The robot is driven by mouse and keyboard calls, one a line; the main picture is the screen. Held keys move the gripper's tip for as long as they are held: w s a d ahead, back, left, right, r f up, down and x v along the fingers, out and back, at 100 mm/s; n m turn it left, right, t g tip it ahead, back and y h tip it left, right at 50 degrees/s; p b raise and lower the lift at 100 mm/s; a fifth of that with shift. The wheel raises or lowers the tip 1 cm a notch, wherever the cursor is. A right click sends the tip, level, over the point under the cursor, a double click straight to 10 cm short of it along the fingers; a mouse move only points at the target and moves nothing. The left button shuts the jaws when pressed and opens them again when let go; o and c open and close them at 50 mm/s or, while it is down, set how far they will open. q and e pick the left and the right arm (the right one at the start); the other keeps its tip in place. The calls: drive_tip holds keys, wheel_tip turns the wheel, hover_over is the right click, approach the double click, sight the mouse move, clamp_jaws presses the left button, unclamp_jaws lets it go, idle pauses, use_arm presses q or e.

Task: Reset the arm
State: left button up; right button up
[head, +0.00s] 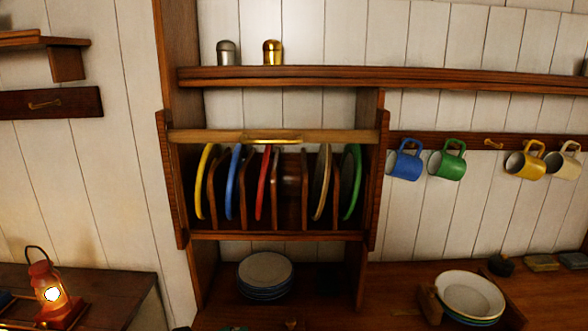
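Neither of my grippers nor either of my arms can be made out in the head view, so I cannot see how the grippers stand or whether they hold anything. The task names no other object.
A wooden plate rack (275,236) holds upright coloured plates. Stacked plates (266,270) sit below it. Mugs hang from a peg rail (440,140) at right. A bowl stack (469,294) stands on the right counter (395,290). A lit red lantern (47,290) stands at lower left.

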use_arm(q)
drive_tip(key=s+a+f+m+g+y, duration=0.1)
drive_tip(key=s+a+f+g+y, duration=0.15)
drive_tip(key=s+f, duration=0.45)
drive_tip(key=s+a+f+m+g+y, duration=0.1)
drive_tip(key=s+a+f+m+y, duration=0.2)
drive_tip(key=s, duration=0.7)
drive_tip(key=s+a+f+g+y, duration=0.1)
drive_tip(key=s+a+f+g, duration=0.15)
drive_tip(key=s+f, duration=0.5)
drive_tip(key=s+f+g+b, duration=0.1)
drive_tip(key=s+f+b, duration=0.1)
drive_tip(key=f, duration=1.1)
drive_tip(key=s+f+b, duration=0.2)
drive_tip(key=f, duration=1.1)
drive_tip(key=s+a+f+g+b, duration=0.1)
drive_tip(key=s+a+f+b, duration=0.1)
drive_tip(key=s+f, duration=1.2)
drive_tip(key=shift+s+a+f, duration=0.35)
drive_tip(key=shift+s+f, duration=0.05)
drive_tip(key=shift+s, duration=0.15)
